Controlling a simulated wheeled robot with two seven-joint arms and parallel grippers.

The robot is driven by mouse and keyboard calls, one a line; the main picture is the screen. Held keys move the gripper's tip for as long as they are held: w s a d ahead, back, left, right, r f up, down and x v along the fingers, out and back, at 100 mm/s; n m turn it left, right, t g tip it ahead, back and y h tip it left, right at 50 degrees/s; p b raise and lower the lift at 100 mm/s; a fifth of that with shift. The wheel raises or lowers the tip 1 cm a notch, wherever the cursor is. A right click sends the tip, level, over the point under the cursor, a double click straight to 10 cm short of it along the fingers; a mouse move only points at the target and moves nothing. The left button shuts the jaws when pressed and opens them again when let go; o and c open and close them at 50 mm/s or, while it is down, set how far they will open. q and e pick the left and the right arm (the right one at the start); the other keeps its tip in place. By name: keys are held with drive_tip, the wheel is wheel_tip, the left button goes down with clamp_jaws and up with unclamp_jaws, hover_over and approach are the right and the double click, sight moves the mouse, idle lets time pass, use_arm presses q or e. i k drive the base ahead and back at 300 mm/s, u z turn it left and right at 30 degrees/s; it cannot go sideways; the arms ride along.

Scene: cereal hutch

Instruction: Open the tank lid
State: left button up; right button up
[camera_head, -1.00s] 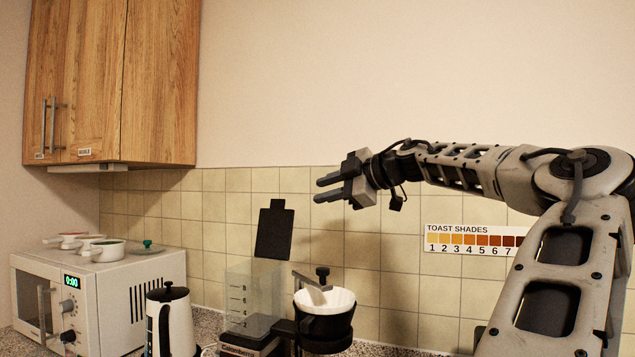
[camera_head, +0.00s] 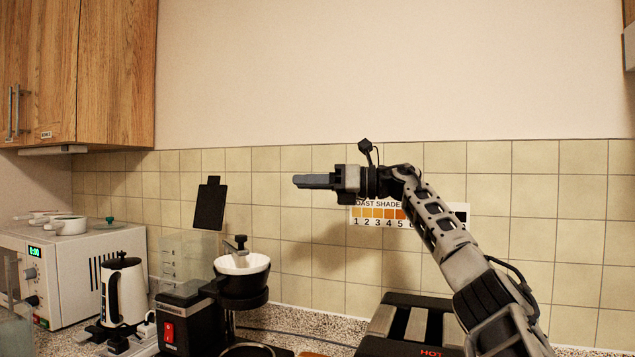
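The coffee maker (camera_head: 185,322) stands on the counter, left of centre. Its clear water tank (camera_head: 184,262) has marks on its wall. The dark tank lid (camera_head: 210,204) stands upright, raised at the back of the tank, with its small tab pointing up. My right gripper (camera_head: 297,181) is in the air to the right of the lid, apart from it, with its fingers pointing left. The fingers overlap edge-on, so I cannot see a gap between them. Nothing shows held in it. My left gripper is not in view.
A white filter basket (camera_head: 243,263) sits right of the tank. A kettle (camera_head: 124,292) and a microwave (camera_head: 75,285) with pots on top stand left. A toaster (camera_head: 400,325) lies below my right arm. A wooden cabinet (camera_head: 105,75) hangs upper left.

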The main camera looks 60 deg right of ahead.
sight(212, 200)
drive_tip(key=z, duration=0.4)
drive_tip(key=k, duration=0.3)
drive_tip(key=u, duration=0.55)
drive_tip(key=i, duration=1.4)
drive_tip(key=z, duration=0.65)
